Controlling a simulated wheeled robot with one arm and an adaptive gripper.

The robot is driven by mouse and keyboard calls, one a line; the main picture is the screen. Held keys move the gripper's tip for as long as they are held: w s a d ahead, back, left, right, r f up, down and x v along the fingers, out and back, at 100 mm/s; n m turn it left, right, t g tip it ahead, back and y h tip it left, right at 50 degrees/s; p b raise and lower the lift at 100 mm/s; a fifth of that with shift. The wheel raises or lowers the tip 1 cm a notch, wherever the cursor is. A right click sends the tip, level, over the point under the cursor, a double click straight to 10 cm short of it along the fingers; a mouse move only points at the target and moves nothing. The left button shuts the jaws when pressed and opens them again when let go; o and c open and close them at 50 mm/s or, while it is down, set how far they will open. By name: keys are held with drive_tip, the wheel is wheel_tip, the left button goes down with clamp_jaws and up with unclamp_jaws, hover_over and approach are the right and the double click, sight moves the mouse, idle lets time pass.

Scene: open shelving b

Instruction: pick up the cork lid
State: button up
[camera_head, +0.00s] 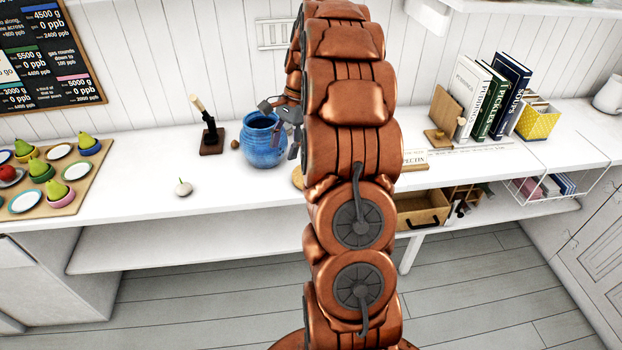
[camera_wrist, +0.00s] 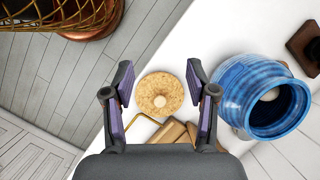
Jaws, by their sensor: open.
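The cork lid (camera_wrist: 159,94) is a round, speckled tan disc with a pale knob in its middle. It lies on the white counter, and in the wrist view it shows between my gripper's two fingers. In the head view only a sliver of it (camera_head: 297,177) shows at the left edge of my arm. My gripper (camera_wrist: 160,84) is open and empty, its purple-padded fingers on either side of the lid in the picture. I cannot tell its exact height above the lid.
A blue ribbed jar (camera_wrist: 238,103) stands close to the right finger; it also shows in the head view (camera_head: 262,146). Tan wooden pieces (camera_wrist: 175,132) lie near the lid. Books (camera_head: 490,98) stand right.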

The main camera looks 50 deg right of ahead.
drive_tip(key=shift+d+f+m+t, duration=0.25)
drive_tip(key=shift+d+f+m, duration=0.55)
drive_tip(key=shift+d+f, duration=1.05)
drive_tip(key=shift+d+f+m+t, duration=0.2)
drive_tip(key=shift+d+f+m, duration=0.85)
drive_tip(key=shift+d, duration=1.25)
drive_tip(key=shift+d+f+m+t, duration=0.25)
drive_tip(key=shift+d+f+m, duration=0.3)
drive_tip(key=shift+d+f, duration=1.4)
drive_tip(key=shift+a+f+p, duration=0.35)
drive_tip(key=shift+f+p, duration=0.15)
drive_tip(key=shift+p, duration=0.05)
drive_tip(key=shift+p+x, duration=0.45)
drive_tip(key=shift+x, duration=1.25)
clamp_jaws()
